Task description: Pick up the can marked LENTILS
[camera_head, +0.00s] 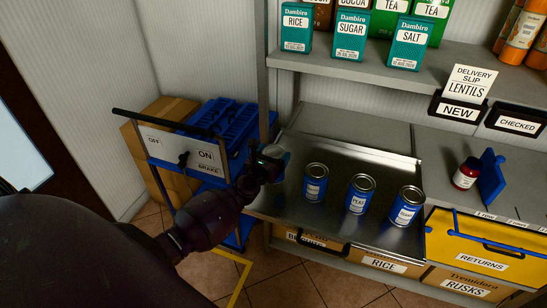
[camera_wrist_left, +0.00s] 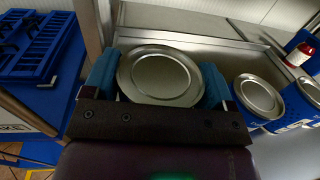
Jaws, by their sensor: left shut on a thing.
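My left gripper (camera_head: 270,160) is shut on a can at the left end of the metal tray (camera_head: 290,219). In the left wrist view, the can's round silver lid (camera_wrist_left: 158,76) sits between the two blue fingers. Its label is hidden, so I cannot read whether it says LENTILS, nor tell whether it is clear of the tray. Three blue cans stand upright to its right: one with an unclear label (camera_head: 316,184), one that reads PEAS (camera_head: 360,195), and one hard to read (camera_head: 406,208). My right gripper is not in view.
A slip reading LENTILS (camera_head: 469,89) stands in the NEW holder (camera_head: 458,112); beside it is a CHECKED holder (camera_head: 516,123). A red jar (camera_head: 466,173) stands right of the tray. A trolley with blue crates (camera_head: 222,125) is at left. The upper shelf (camera_head: 380,72) overhangs behind.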

